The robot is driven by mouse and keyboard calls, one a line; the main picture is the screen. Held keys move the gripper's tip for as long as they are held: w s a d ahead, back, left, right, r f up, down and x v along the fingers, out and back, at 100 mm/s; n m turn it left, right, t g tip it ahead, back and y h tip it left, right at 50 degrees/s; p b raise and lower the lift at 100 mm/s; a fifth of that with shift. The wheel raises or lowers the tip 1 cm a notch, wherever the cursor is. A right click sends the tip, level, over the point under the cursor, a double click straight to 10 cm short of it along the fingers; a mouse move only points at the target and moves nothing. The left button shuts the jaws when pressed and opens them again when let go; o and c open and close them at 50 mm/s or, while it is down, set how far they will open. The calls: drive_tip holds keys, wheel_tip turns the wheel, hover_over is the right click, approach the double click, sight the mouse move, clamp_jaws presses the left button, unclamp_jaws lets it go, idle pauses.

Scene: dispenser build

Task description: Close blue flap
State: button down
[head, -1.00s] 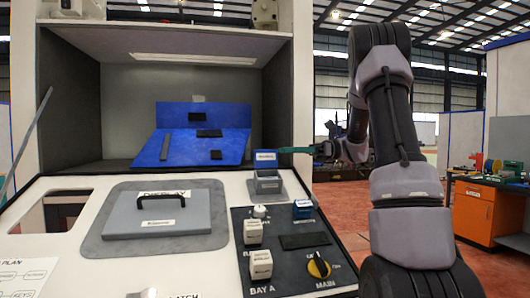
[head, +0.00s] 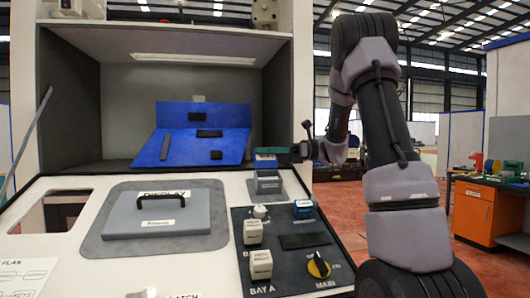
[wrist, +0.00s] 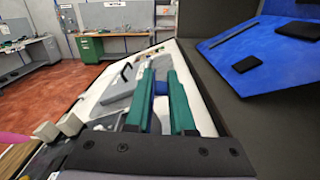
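A small blue flap (head: 265,163) with a pale label stands raised at the back of a small grey box (head: 268,183) on the white console. My gripper (head: 262,151) comes in from the right, its green fingers level with the flap's top edge; I cannot tell if they touch it. In the wrist view my gripper (wrist: 160,72) has its two green fingers apart with a gap between them. A blue patch, probably the flap (wrist: 160,88), shows in that gap. The fingers hide part of the flap and box.
A grey display lid (head: 157,215) with a black handle lies left of the box. A dark switch panel (head: 305,241) with buttons and a yellow-black knob (head: 319,266) is in front. A larger blue board (head: 195,148) leans in the recess behind.

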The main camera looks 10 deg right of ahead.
sight(271, 180)
drive_tip(key=shift+s+n, duration=0.15)
drive_tip(key=shift+n, duration=0.25)
idle(0.5)
drive_tip(key=s+n, duration=0.1)
drive_tip(key=n, duration=0.1)
drive_tip(key=s+n, duration=0.1)
drive_tip(key=n, duration=0.1)
drive_tip(key=shift+s, duration=0.1)
drive_tip(key=n, duration=0.1)
drive_tip(key=s+n, duration=0.1)
drive_tip(key=n, duration=0.1)
drive_tip(key=shift+s+f, duration=0.1)
drive_tip(key=shift+f, duration=0.05)
drive_tip(key=n, duration=0.2)
drive_tip(key=s+f+n, duration=0.1)
drive_tip(key=shift+s+n, duration=0.25)
drive_tip(key=shift+n, duration=0.15)
drive_tip(key=n, duration=0.1)
drive_tip(key=s+f+n, duration=0.1)
drive_tip(key=n, duration=0.1)
drive_tip(key=shift+f+n, duration=0.1)
drive_tip(key=shift+n, duration=0.2)
drive_tip(key=shift+s+f+n, duration=0.15)
drive_tip(key=shift+f+n, duration=0.25)
drive_tip(key=shift+n, duration=0.5)
drive_tip(key=shift+s+f+n, duration=0.1)
drive_tip(key=shift+f+n, duration=0.25)
drive_tip(key=shift+n, duration=0.55)
drive_tip(key=shift+f, duration=0.1)
